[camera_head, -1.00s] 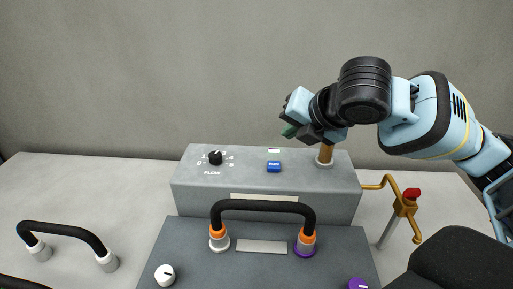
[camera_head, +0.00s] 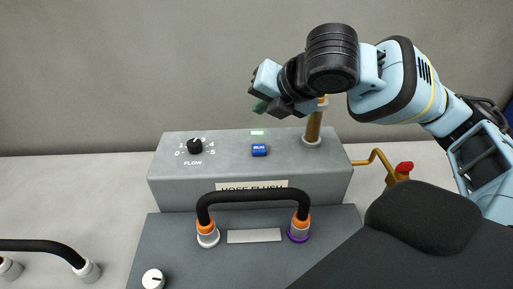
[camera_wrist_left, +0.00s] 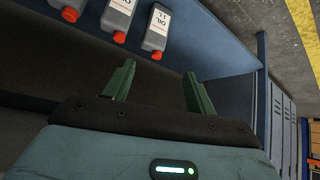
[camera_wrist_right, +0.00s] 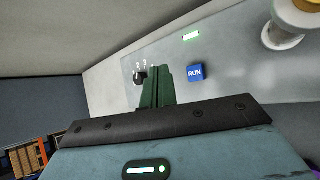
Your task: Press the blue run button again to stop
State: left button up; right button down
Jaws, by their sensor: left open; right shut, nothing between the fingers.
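The blue RUN button (camera_head: 259,150) sits on top of the grey hose flush box (camera_head: 330,178), and it also shows in the right wrist view (camera_wrist_right: 196,73). A pale green lit strip (camera_head: 257,132) is just behind the button. My right gripper (camera_head: 260,106) is above the back of the box, higher than the button and apart from it. In the right wrist view its green fingers (camera_wrist_right: 157,84) are together and empty, with the button to their right. My left gripper (camera_wrist_left: 155,82) shows only in its wrist view, open and empty, near a blue shelf.
A black FLOW knob (camera_head: 195,146) is left of the button. A brown post (camera_head: 313,126) rises at its right. A black hose handle (camera_head: 252,194) arches in front. A brass pipe with a red valve (camera_head: 404,167) is at right. Several grey oil bottles (camera_wrist_left: 158,28) stand on the shelf.

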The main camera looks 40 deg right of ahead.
jog(key=b, duration=0.3)
send_over(262, 150)
notch_tip(262, 150, down, 5)
jog(key=shift+r, duration=0.15)
jog(key=shift+f+b, duration=0.3)
jog(key=shift+b, duration=0.15)
jog(key=shift+f, duration=0.65)
jog(key=shift+f+b, duration=0.3)
jog(key=shift+f, duration=0.15)
pick_arm(q)
notch_tip(262, 150, down, 6)
jog(key=s, duration=0.2)
jog(key=shift+s+d+r+g, duration=0.2)
jog(key=shift+s+g, duration=0.05)
jog(key=shift+g, duration=0.15)
jog(key=shift+s, duration=0.1)
jog(key=shift+r, duration=0.15)
pick_arm(e)
jog(key=shift+f, duration=0.2)
jog(key=shift+f, duration=0.2)
pick_arm(q)
jog(key=shift+r, duration=0.1)
